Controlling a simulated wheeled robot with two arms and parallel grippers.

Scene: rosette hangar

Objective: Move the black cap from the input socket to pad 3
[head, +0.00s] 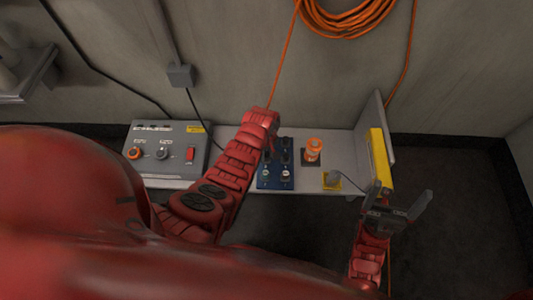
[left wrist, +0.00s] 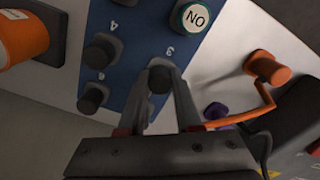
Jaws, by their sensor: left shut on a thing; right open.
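My left gripper (head: 269,150) is over the blue panel (head: 276,180), partly hidden by its own wrist. In the left wrist view its two fingers (left wrist: 162,88) are shut on a black cap (left wrist: 159,77). The cap is at the blue panel, right beside the printed "3". I cannot tell whether it touches the surface. Other black caps stand on the panel near the "4" (left wrist: 101,50) and below it (left wrist: 92,97). I cannot make out which spot is the input socket. My right gripper (head: 398,196) is open and empty, right of the shelf.
An orange cylinder (head: 313,146) stands on a dark base right of the panel. A grey cylinder (head: 332,177) stands on a yellow pad. A grey control box (head: 168,150) is left. A yellow block (head: 379,158) and upright plate are at the right end. Cables hang on the wall.

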